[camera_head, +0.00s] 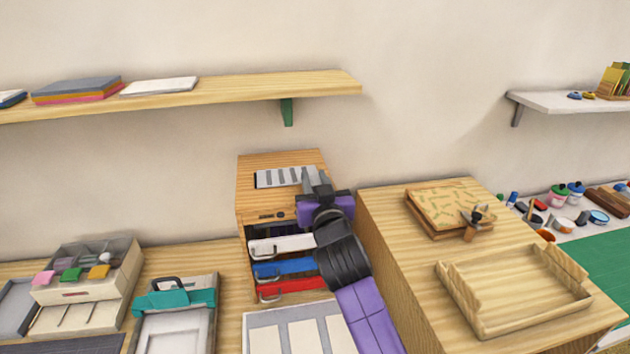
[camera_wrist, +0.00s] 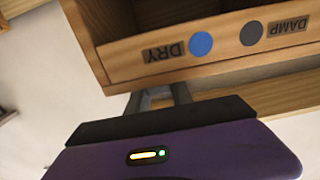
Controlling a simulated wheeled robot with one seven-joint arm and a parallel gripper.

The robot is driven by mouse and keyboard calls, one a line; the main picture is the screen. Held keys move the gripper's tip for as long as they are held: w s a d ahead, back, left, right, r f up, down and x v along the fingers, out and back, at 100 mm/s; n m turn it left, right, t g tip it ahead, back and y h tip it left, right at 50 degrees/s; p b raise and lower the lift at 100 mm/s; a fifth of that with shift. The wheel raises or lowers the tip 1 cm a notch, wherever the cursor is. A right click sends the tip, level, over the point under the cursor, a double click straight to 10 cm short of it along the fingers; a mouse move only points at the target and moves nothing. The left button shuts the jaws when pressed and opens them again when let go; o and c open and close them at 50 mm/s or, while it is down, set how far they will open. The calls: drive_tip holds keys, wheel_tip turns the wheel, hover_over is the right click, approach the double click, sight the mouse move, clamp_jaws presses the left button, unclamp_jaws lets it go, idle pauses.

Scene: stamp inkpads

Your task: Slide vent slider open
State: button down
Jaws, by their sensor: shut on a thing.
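The vent slider (camera_head: 285,177) is a pale grey slotted plate with dark gaps, set in the top of a wooden cabinet (camera_head: 262,163). My gripper (camera_head: 313,180) reaches over the cabinet's top right side, with its fingers at the plate's right end. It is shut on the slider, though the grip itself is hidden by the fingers. In the wrist view, the two fingers (camera_wrist: 162,97) stand close together and their tips go out of sight behind the cabinet's front board (camera_wrist: 215,58). This board carries DRY and DAMP labels with a blue and a grey dot.
White, blue (camera_head: 285,268) and red (camera_head: 285,287) drawers sit below in the cabinet. A wooden block counter (camera_head: 390,215) with a tray (camera_head: 480,325) stands close on the right. A shelf (camera_head: 250,92) runs above. A beige box (camera_head: 85,285) and a teal-clipped case (camera_head: 175,300) stand left.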

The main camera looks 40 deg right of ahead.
sight(297, 191)
drive_tip(key=w+a+b, duration=0.2)
drive_tip(key=a, duration=0.1)
drive_tip(key=shift+f, duration=0.15)
drive_tip(key=shift+w+a, duration=0.15)
drive_tip(key=shift+a, duration=0.05)
drive_tip(key=c, duration=1.1)
unclamp_jaws()
